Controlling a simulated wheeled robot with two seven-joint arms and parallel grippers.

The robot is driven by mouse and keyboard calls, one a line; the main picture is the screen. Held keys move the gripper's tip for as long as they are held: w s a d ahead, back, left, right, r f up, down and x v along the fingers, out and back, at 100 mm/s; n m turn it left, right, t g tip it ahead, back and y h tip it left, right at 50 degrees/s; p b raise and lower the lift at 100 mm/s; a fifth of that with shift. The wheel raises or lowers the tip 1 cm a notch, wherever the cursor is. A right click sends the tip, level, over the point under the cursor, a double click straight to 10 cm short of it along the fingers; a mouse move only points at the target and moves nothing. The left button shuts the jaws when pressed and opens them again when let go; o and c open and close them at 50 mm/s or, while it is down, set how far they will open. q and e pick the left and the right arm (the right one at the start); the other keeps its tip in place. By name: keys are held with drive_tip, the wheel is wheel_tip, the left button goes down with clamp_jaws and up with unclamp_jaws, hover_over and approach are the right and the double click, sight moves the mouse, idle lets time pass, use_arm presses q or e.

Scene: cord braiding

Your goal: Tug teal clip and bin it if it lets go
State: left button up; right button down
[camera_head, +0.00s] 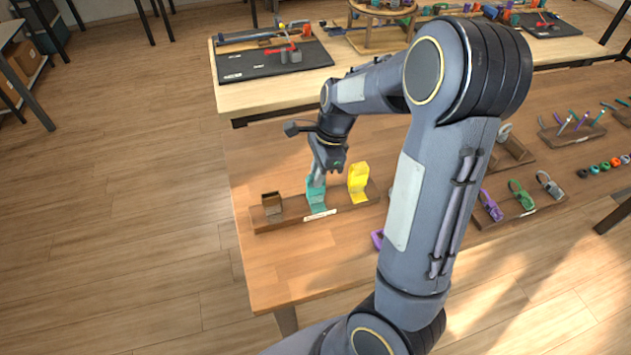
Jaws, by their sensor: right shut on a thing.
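The teal clip (316,200) stands on a low wooden strip (338,209) near the left end of the wooden table, between a brown piece and a yellow piece. My right gripper (317,178) reaches down onto the top of the teal clip and is shut on it. The fingers are small here and partly merge with the clip. The clip's base appears to be touching the strip. My left gripper is not in view. I cannot pick out a bin with certainty.
The brown piece (272,206) and yellow piece (358,183) stand close on either side. Purple (490,205), green (521,195) and grey (549,185) looped pieces sit on another strip at right. My right arm hides the table's middle. The front left tabletop is clear.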

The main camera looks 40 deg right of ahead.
drive_tip(key=shift+f, duration=0.1)
idle(0.7)
drive_tip(key=c, duration=1)
unclamp_jaws()
drive_tip(key=p+v, duration=0.6)
drive_tip(key=shift+p, duration=0.3)
